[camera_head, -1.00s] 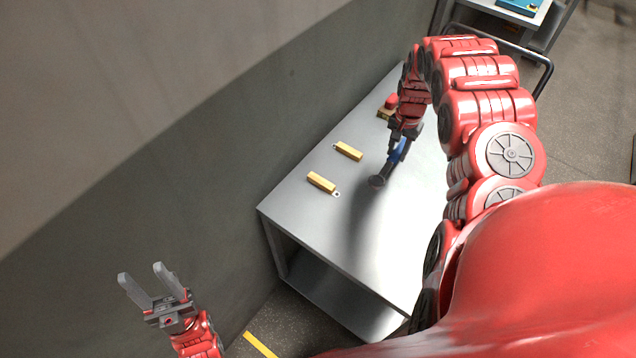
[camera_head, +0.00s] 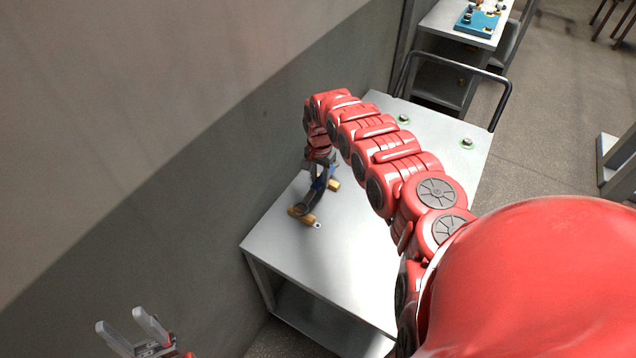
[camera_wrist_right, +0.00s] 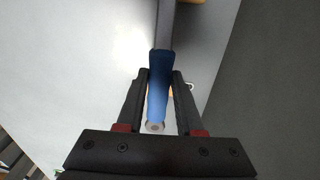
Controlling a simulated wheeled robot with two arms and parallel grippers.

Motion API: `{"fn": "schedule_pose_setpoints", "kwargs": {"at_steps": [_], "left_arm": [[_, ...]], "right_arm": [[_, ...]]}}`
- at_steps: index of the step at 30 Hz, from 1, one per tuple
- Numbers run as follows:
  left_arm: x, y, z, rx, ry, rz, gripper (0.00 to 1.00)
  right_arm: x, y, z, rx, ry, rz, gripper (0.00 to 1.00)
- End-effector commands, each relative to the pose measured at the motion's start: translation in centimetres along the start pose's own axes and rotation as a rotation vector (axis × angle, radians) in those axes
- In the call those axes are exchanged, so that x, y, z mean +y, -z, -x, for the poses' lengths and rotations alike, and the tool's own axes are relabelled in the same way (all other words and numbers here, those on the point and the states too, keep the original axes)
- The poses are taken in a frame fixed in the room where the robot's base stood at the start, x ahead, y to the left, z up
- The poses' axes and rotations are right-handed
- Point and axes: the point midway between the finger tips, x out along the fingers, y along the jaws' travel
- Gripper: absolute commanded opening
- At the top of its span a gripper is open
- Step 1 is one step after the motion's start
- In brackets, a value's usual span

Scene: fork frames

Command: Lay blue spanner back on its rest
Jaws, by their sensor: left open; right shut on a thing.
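The blue spanner (camera_head: 321,181) has a blue handle and a dark shaft and head. My right gripper (camera_head: 319,166) is shut on its handle, which also shows between the fingers in the right wrist view (camera_wrist_right: 159,85). The rest appears as two yellow blocks on the grey table, a near one (camera_head: 307,220) and a far one (camera_head: 334,185), both partly covered by the spanner. The spanner spans over both; whether it touches them I cannot tell. My left gripper (camera_head: 120,319) is open and empty at the lower left, away from the table.
The grey table (camera_head: 340,262) stands along the wall (camera_head: 190,190), with bare top in front of the blocks. Another table holds a blue tray (camera_head: 478,22).

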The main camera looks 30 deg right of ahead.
Motion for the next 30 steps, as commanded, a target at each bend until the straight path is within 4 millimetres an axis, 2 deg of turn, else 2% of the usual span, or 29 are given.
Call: {"fn": "schedule_pose_setpoints", "kwargs": {"at_steps": [2,7,10,22,23,27,30], "left_arm": [[0.0,0.0,-0.3,0.000,0.000,0.000,0.50],[0.0,0.0,0.0,0.000,0.000,0.000,0.50],[0.0,0.1,-0.5,0.000,0.000,0.000,0.50],[0.0,0.0,-0.3,0.000,0.000,0.000,0.50],[0.0,0.0,-0.3,0.000,0.000,0.000,0.50],[0.0,0.1,-0.4,0.000,0.000,0.000,0.50],[0.0,0.1,-0.4,0.000,0.000,0.000,0.50]], "right_arm": [[-0.8,-0.4,-0.2,0.002,0.005,0.000,0.00],[-0.7,-0.4,-2.8,0.001,0.002,0.000,0.00],[-0.7,-0.3,-2.9,0.002,0.002,0.000,0.00],[-0.6,-0.2,-3.3,0.003,0.002,-0.001,0.00],[-0.5,-0.2,-3.4,0.003,0.001,-0.001,0.37],[-0.5,-0.2,-3.2,0.003,0.002,-0.001,0.63],[-0.5,-0.2,-3.3,0.003,0.002,-0.001,0.66]]}}
